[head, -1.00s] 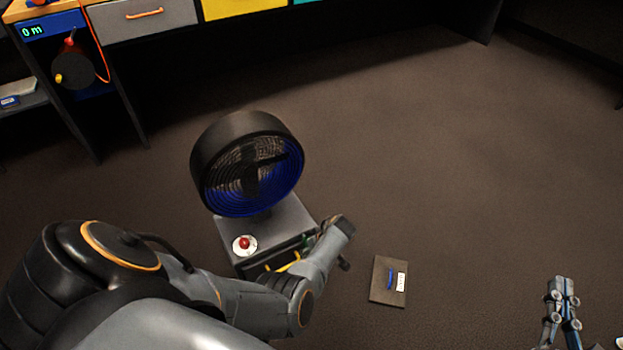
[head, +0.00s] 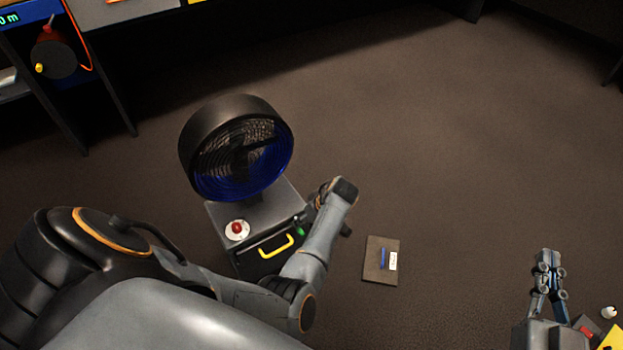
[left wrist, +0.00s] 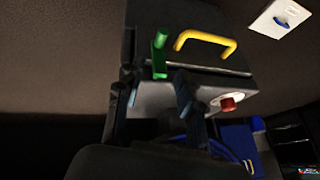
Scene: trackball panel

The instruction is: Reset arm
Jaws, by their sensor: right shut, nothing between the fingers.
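My left arm reaches across the head view to the front right of a grey box (head: 262,212). Its gripper's fingers are hard to make out there. In the left wrist view my left gripper (left wrist: 158,92) shows two dark fingers apart, with no object visible between them. Beyond them are the box's green part (left wrist: 160,52), yellow handle (left wrist: 207,42) and red button (left wrist: 229,103). My right gripper (head: 546,254) is shut and empty at the lower right of the head view, over the floor.
A large round black and blue fan-like unit (head: 236,148) stands on the box. A brown panel (head: 381,272) with a blue part and white label lies right of my left arm. Yellow and red items (head: 610,340) show at lower right. Open floor lies beyond.

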